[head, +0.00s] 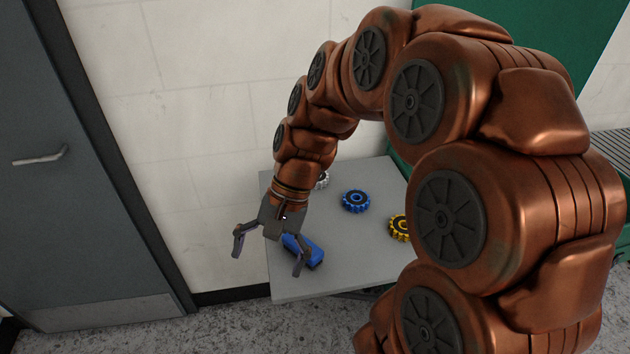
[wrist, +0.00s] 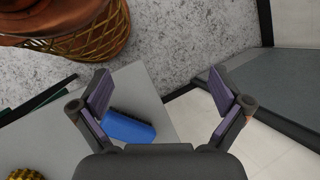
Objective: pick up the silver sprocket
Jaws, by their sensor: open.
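The silver sprocket (head: 322,180) is on the far left part of the grey table, partly hidden behind my arm in the head view. I do not see it in the wrist view. My gripper (head: 268,264) is open and empty, with its fingers spread above the table's left edge, nearer the front than the sprocket. In the wrist view my gripper (wrist: 163,102) shows its two purple-padded fingers wide apart with nothing between them touching either one.
A blue brush (head: 304,250) lies on the grey table (head: 345,275) just by my gripper; it also shows in the wrist view (wrist: 128,128). A blue sprocket (head: 356,201) and a yellow sprocket (head: 399,227) lie farther right. A wall and a grey door (head: 75,150) stand left.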

